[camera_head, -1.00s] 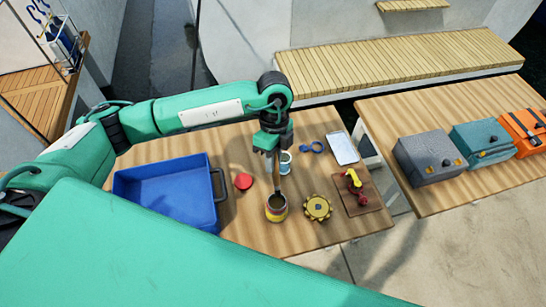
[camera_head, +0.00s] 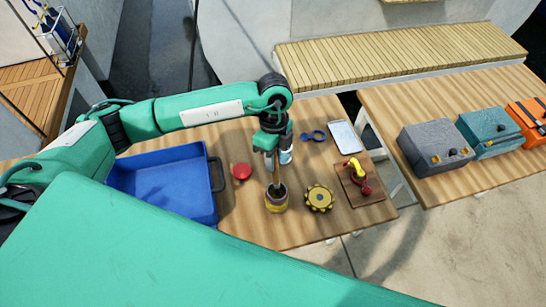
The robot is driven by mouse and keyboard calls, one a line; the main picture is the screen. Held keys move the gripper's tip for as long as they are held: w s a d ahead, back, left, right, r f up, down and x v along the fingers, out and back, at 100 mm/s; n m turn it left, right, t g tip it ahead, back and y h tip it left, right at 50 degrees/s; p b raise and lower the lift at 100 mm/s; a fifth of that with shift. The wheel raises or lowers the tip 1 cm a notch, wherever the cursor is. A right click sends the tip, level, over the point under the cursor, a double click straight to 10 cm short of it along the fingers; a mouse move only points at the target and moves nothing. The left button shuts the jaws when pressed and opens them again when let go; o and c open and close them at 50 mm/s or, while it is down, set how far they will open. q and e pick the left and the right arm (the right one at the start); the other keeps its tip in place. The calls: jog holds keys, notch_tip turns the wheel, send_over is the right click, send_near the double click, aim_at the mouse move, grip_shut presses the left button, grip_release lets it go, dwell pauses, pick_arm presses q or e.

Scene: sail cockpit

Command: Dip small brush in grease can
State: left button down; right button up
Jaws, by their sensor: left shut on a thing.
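The grease can (camera_head: 276,204), a small open can with a yellow and red band, stands upright on the wooden table. My left gripper (camera_head: 270,150) points down above the can and is shut on the small brush (camera_head: 275,175). The brush hangs nearly upright, and its lower end reaches into the can's mouth. The bristles are hidden inside the can, so I cannot tell whether they touch the grease. My right gripper is not in view.
A blue tray (camera_head: 217,205) is left of the can, with a red lid (camera_head: 242,171) between. A yellow toothed wheel (camera_head: 319,197) and a board with a red-yellow fitting (camera_head: 358,177) are right. A light can (camera_head: 286,155) stands behind. Cases stand on the right table.

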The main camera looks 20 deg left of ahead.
pick_arm(q)
jog(key=shift+f+b, duration=0.35)
jog(key=shift+f, duration=0.2)
dwell(0.8)
jog(key=shift+f, duration=0.1)
dwell(0.9)
jog(key=shift+r+p, duration=2.7)
jog(key=shift+r, duration=0.9)
